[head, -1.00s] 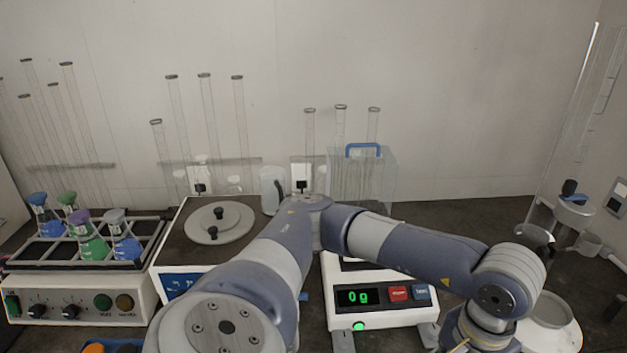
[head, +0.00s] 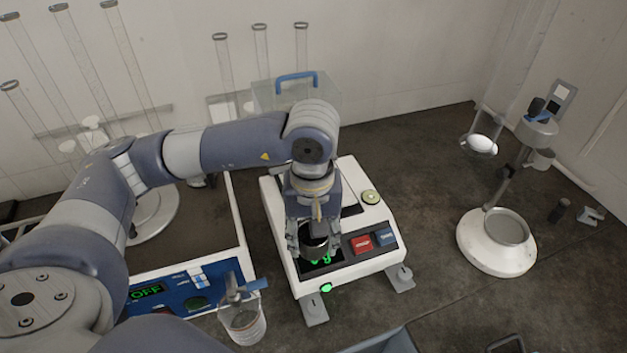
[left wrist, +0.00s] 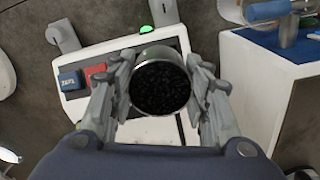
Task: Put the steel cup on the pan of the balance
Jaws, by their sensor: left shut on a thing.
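My left gripper (head: 314,248) is shut on the steel cup (head: 315,238), with one finger on each side. In the left wrist view the cup (left wrist: 160,84) is seen from above, its round rim bright and dark granules inside. The white balance (head: 365,268) is under the gripper. In the head view the cup overlaps the green display at the balance's front, so the digits are partly covered. My arm and gripper hide most of the balance's top, and the pan cannot be made out clearly. My right gripper is not in view.
A glass beaker (head: 243,325) stands close to the balance's front left, beside a device with an OFF display (head: 147,292). A clear box with a blue handle (head: 297,78) is behind the balance. A white round-based stand (head: 480,254) is to the right, with clear bench between.

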